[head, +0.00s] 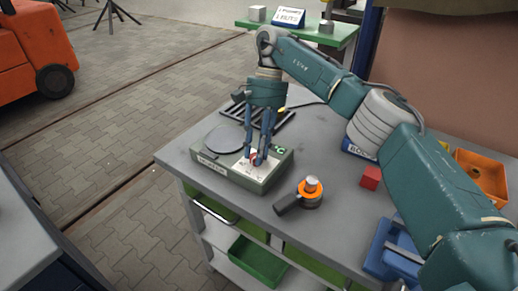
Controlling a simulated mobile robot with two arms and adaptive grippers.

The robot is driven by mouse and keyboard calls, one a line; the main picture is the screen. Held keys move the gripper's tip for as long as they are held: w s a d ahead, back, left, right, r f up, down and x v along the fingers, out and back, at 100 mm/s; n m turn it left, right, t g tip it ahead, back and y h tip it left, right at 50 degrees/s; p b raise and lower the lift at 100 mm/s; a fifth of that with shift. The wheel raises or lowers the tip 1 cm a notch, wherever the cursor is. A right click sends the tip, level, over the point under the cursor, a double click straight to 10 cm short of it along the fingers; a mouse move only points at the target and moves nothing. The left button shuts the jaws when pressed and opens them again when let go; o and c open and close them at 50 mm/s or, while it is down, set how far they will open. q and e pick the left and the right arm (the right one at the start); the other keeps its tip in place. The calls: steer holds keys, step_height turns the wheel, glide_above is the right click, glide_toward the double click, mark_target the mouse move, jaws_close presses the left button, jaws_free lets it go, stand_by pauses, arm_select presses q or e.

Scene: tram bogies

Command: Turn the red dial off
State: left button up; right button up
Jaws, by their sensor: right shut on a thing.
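The red dial (254,159) sits on the white, marked face of a grey-green box (227,176) on the grey table. Only a little red shows between the fingers of my right gripper (257,160). That gripper points straight down and is shut on the dial. The dial's exact setting is hidden by the fingers and too small to read. My left gripper is not in the head view.
An orange-and-black tool (309,194) stands right of the box. A red cube (370,177), blue bins (392,248) and an orange tray (484,178) lie further right. A black rack (270,118) lies behind. The table's front left edge is close to the box.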

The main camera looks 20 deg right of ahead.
steer(key=shift+a+r, duration=0.15)
steer(key=shift+a, duration=0.15)
steer(key=o, duration=1.1)
steer(key=shift+s+a, duration=0.1)
steer(key=shift+a, duration=0.05)
steer(key=shift+w+d+r, duration=0.2)
steer(key=shift+d+r, duration=0.1)
steer(key=shift+r, duration=0.05)
steer(key=v, duration=0.6)
steer(key=shift+a+r, duration=0.15)
steer(key=shift+r, duration=0.25)
steer(key=shift+f, duration=0.15)
